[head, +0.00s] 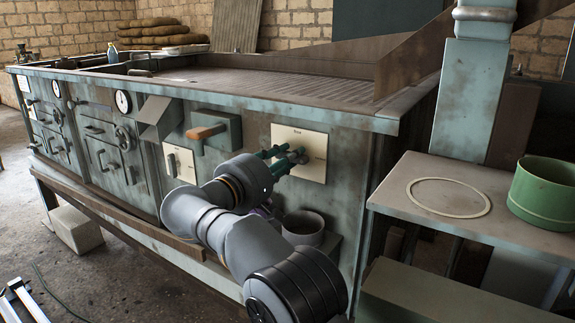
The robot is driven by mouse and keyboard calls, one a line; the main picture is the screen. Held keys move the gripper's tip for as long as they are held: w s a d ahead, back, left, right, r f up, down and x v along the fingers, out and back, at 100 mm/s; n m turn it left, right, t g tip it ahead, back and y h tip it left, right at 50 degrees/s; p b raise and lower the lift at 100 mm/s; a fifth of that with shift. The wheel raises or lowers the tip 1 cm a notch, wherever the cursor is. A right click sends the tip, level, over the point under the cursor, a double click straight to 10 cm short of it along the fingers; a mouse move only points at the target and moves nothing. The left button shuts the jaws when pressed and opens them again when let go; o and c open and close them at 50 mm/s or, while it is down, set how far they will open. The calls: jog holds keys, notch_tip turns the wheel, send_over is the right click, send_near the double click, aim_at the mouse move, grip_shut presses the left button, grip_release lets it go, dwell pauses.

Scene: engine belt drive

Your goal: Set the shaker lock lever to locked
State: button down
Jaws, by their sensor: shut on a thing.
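A cream plate (313,141) with small labels is fixed to the front of the teal machine. A small grey lever (301,156) sticks out from the middle of the plate. My gripper (290,157), with green fingers, reaches it from the lower left and is shut on it. The fingers and arm cover part of the lever and the plate's lower left. The label text is too small to read, so I cannot tell the lever's setting.
To the left are a box with an orange handle (205,132), a smaller cream switch plate (180,163) and a handwheel (125,137). A grey round cup (303,229) sits below the plate. At right, a side table (445,166) holds a green bin (543,190).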

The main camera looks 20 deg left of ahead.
jog(key=shift+m, duration=0.4)
jog(key=c, duration=1.5)
grip_release()
jog(key=shift+o, duration=0.3)
jog(key=v, duration=1.2)
jog(key=shift+d, duration=0.1)
